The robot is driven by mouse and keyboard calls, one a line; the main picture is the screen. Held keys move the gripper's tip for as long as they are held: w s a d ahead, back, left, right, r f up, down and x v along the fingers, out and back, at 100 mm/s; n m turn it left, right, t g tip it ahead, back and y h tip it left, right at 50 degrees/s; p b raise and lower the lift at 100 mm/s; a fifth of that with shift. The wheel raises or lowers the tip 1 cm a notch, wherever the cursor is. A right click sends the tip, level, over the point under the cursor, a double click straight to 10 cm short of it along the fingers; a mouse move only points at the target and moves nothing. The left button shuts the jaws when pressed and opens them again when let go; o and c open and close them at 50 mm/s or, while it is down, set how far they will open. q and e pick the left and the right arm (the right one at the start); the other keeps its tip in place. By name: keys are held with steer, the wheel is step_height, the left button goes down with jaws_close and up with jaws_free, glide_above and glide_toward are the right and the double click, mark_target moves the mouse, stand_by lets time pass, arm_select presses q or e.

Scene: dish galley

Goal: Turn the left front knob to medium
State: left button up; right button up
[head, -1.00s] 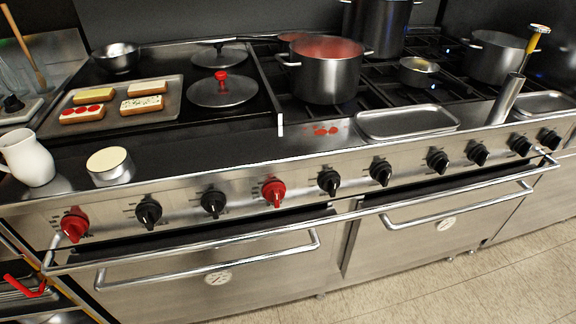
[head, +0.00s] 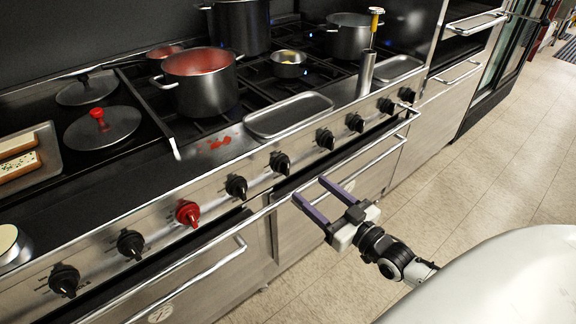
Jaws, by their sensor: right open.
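A row of knobs runs along the steel front panel of the range. From the left in view are a black knob (head: 64,280), another black knob (head: 130,244), a red knob (head: 188,213), a black knob (head: 236,187) and several more black ones to the right. I cannot tell which one is the left front knob. My right gripper (head: 309,190) is open and empty, in front of the range near the front rail, its two purple fingers pointing toward the panel. It touches no knob. My left gripper is out of view.
A steel front rail (head: 222,222) runs below the knobs. A pot of red sauce (head: 200,84), a small pan (head: 289,65) and an empty tray (head: 288,115) stand on the range. Red spots mark the top. Tiled floor (head: 490,170) lies free at the right.

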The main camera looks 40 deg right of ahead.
mark_target(288, 170)
steer(key=w, duration=1)
steer(key=shift+a, duration=0.4)
steer(key=c, duration=1.1)
